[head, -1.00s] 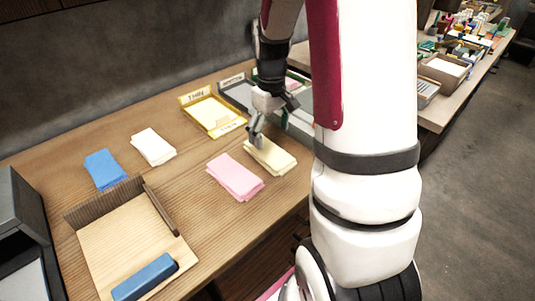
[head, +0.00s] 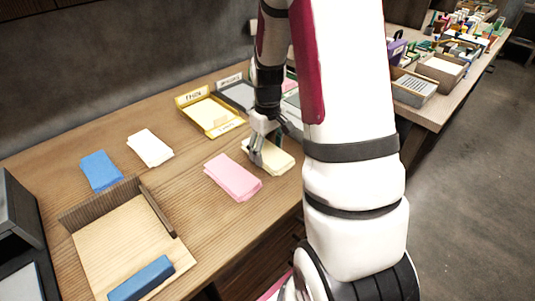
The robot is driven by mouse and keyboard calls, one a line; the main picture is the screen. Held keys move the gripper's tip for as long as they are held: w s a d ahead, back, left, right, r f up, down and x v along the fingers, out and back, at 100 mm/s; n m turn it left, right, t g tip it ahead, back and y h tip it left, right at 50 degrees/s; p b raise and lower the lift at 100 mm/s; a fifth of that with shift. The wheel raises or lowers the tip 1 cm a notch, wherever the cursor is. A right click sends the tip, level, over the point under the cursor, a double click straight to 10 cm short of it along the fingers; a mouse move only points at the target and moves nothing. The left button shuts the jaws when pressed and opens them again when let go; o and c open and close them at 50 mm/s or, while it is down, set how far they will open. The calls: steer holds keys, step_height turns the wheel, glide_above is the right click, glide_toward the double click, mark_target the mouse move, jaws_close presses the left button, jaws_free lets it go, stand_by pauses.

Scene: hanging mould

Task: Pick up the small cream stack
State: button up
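The small cream stack (head: 276,159) lies flat on the wooden table in the head view, just right of the pink stack (head: 233,177). My gripper (head: 257,158) points down at its upper left part, with the fingertips at or just above it. The wrist and fingers hide part of the stack. I cannot tell whether the fingers touch it or how far apart they are.
A white stack (head: 150,148) and a blue stack (head: 101,170) lie to the left. A yellow tray (head: 210,134) and a grey tray (head: 237,97) stand behind. A wooden tray (head: 109,252) with a blue block (head: 141,278) is at front left. Bare table lies between the stacks.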

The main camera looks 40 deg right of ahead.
mark_target(268, 151)
steer(key=c, duration=0.6)
steer(key=shift+c, duration=0.2)
steer(key=shift+r, duration=0.15)
steer(key=shift+r, duration=0.55)
step_height(268, 151, up, 2)
steer(key=shift+r, duration=0.1)
steer(key=s+a, duration=0.2)
steer(key=s, duration=0.2)
steer(key=s+a+r+p, duration=0.1)
steer(key=s, duration=0.4)
steer(key=s+a+p, duration=0.1)
steer(key=s+a, duration=0.1)
steer(key=s, duration=0.2)
steer(key=shift+s+a+r, duration=0.15)
steer(key=shift+a+r, duration=0.1)
steer(key=shift+a, duration=0.05)
steer(key=shift+s+a+p, duration=0.3)
steer(key=shift+s+p, duration=0.45)
steer(key=shift+p, duration=0.2)
